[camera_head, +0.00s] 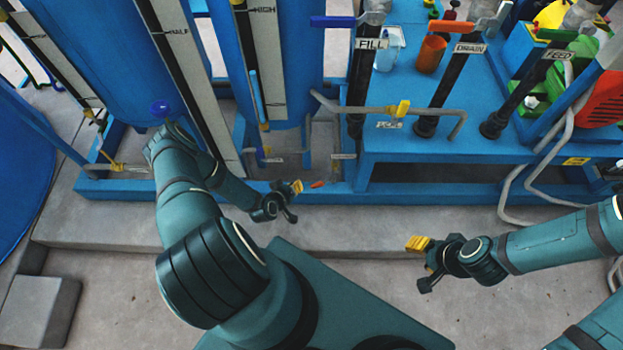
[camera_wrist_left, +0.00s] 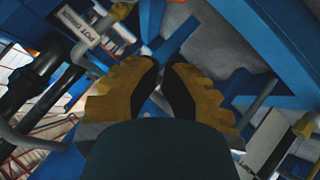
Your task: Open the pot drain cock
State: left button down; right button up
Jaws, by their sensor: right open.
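A label reading "POT DRAIN" (camera_wrist_left: 78,22) shows at the upper left of the left wrist view, beside a yellow handle (camera_wrist_left: 120,10). In the head view a yellow cock handle (camera_head: 399,109) sits on a grey pipe above a white label (camera_head: 390,124) that seems to start "PO"; I cannot tell surely that it is the same cock. My left gripper (camera_head: 291,202) is low in front of the blue frame, apart from that handle, and looks open and empty. Its yellow fingers also show in the left wrist view (camera_wrist_left: 162,88). My right gripper (camera_head: 424,264) is open and empty over the floor.
Blue tanks (camera_head: 110,50) stand at the left and back. A blue bench (camera_head: 480,125) carries black pipes marked FILL, DRAIN and FEED. A small orange-red piece (camera_head: 318,184) is close to my left gripper. A grey step (camera_head: 360,230) runs in front; the floor between my grippers is clear.

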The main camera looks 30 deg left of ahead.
pick_arm(q)
jog(key=b, duration=0.3)
send_over(313, 185)
jog(key=s+a, duration=0.1)
jog(key=a, duration=0.1)
notch_tip(313, 185, down, 6)
jog(key=shift+w+d+f+b, duration=0.15)
jog(key=shift+d+f+b, duration=0.15)
jog(key=shift+f, duration=0.2)
jog(key=shift+w+d+f+b, duration=0.1)
jog(key=shift+d+f+b, duration=0.15)
jog(key=shift+f, duration=0.25)
jog(key=shift+w+d+f, duration=0.2)
jog(key=shift+d+f, duration=0.15)
jog(key=shift+f, duration=0.1)
pick_arm(e)
jog(key=f, duration=0.4)
jog(key=shift+w+f, duration=0.1)
jog(key=shift+w, duration=0.3)
jog(key=shift+d, duration=0.15)
pick_arm(q)
jog(key=shift+f, duration=0.1)
jog(key=shift+d+f, duration=0.1)
jog(key=shift+f, duration=0.1)
pick_arm(e)
jog(key=shift+w+d, duration=0.35)
jog(key=shift+d, duration=0.3)
jog(key=shift+d, duration=0.1)
